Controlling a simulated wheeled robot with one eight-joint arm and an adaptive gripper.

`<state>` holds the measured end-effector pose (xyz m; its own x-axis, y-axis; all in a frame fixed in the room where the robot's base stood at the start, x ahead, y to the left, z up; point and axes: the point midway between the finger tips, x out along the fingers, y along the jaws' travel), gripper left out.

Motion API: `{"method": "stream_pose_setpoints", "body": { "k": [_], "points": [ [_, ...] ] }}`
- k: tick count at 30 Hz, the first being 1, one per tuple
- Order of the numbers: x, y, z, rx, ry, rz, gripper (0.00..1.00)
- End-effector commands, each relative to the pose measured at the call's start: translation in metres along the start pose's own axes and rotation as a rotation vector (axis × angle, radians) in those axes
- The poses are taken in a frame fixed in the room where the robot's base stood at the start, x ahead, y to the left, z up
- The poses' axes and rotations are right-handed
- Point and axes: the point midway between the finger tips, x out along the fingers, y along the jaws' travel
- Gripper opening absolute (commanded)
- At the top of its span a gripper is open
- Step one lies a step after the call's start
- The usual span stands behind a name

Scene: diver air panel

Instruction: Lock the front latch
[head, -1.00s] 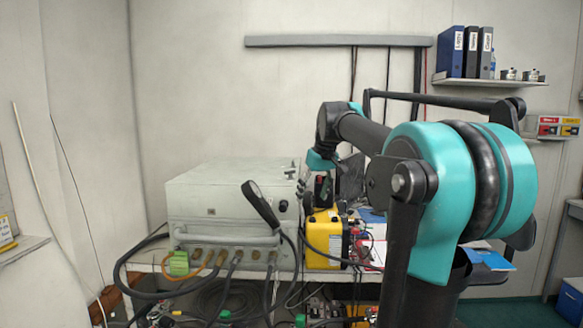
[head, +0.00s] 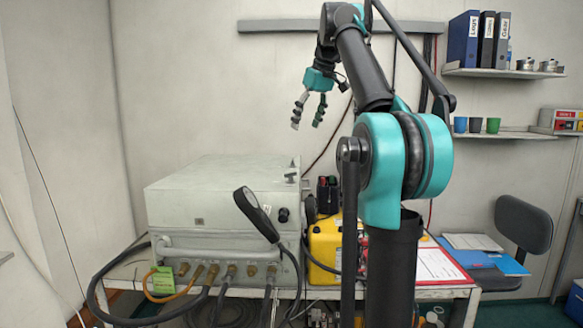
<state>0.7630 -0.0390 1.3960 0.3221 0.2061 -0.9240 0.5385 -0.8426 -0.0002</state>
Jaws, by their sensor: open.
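A pale grey-white panel box (head: 190,210) stands on the workbench, with its lid down. A small metal fitting (head: 292,172) sits on the right edge of its top. A small dark fitting (head: 284,214) shows on the right of its front face. Both are too small to tell whether either is the front latch or how it is set. My gripper (head: 306,123) hangs in the air above and behind the box's right end as seen here. Its fingers are spread and empty, pointing down, apart from the box.
A black paddle-shaped thing (head: 254,212) stands up before the box's front. Hoses (head: 92,290) run from the lower front. A yellow case (head: 324,250) is right of the box. A red-edged clipboard (head: 437,264) lies on the bench, and a dark chair (head: 523,225) stands farther right.

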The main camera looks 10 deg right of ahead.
Motion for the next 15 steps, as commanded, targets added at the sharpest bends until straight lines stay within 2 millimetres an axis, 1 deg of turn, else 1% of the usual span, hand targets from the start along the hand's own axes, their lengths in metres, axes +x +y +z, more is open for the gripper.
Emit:
{"method": "stream_pose_setpoints", "body": {
  "k": [5, 15],
  "points": [
    [0.025, 0.0, 0.0, -0.001, 0.0, 0.0, 0.66],
    [0.092, 0.0, 0.0, -0.001, 0.001, 0.0, 0.66]
  ]
}}
